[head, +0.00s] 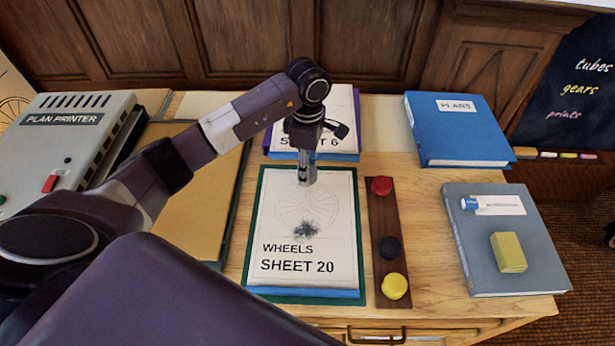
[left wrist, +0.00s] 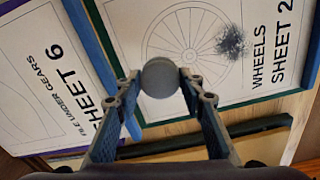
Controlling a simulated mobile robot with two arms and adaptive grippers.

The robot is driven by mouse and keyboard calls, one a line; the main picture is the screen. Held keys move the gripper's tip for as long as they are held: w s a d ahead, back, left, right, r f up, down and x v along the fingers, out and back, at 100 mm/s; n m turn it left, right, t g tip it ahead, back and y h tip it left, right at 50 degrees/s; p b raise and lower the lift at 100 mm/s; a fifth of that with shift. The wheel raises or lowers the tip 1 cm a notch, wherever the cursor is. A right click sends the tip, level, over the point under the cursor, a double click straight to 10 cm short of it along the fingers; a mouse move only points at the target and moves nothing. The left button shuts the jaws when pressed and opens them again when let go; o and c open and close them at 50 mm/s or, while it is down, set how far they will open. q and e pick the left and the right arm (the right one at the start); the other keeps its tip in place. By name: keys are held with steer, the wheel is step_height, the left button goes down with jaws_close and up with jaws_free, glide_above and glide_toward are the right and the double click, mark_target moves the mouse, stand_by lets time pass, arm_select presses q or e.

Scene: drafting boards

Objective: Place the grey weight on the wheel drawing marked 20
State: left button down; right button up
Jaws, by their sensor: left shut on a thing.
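The sheet marked WHEELS SHEET 20 (head: 270,225) lies on a green-edged board with a blue strip at its front. Its faint wheel drawing (head: 290,207) has a dark smudge at the lower part; the drawing also shows in the left wrist view (left wrist: 191,22). My left gripper (head: 306,179) points down over the upper part of this sheet. In the left wrist view its two fingers are shut on the round grey weight (left wrist: 160,79), which overlaps the drawing's rim. The weight is hard to make out in the head view. My right gripper is not in view.
SHEET 6 (head: 343,108) lies just behind. Right of the sheet is a dark wooden strip (head: 382,215) with red, dark blue and yellow round pieces. A blue PLANS book (head: 455,135) and a grey book (head: 500,270) with a yellow block lie farther right. A plan printer (head: 60,150) stands left.

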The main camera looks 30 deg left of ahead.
arm_select(q)
step_height(320, 180, down, 4)
steer(key=shift+r+p, duration=0.2)
steer(key=shift+p, duration=0.1)
steer(key=shift+f, duration=0.35)
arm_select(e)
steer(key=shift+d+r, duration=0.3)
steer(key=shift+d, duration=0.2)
arm_select(q)
steer(key=shift+f, duration=0.2)
steer(key=c, duration=1.3)
jaws_free()
steer(key=shift+o, duration=0.2)
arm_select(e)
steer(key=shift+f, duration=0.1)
arm_select(q)
steer(key=shift+r, duration=0.1)
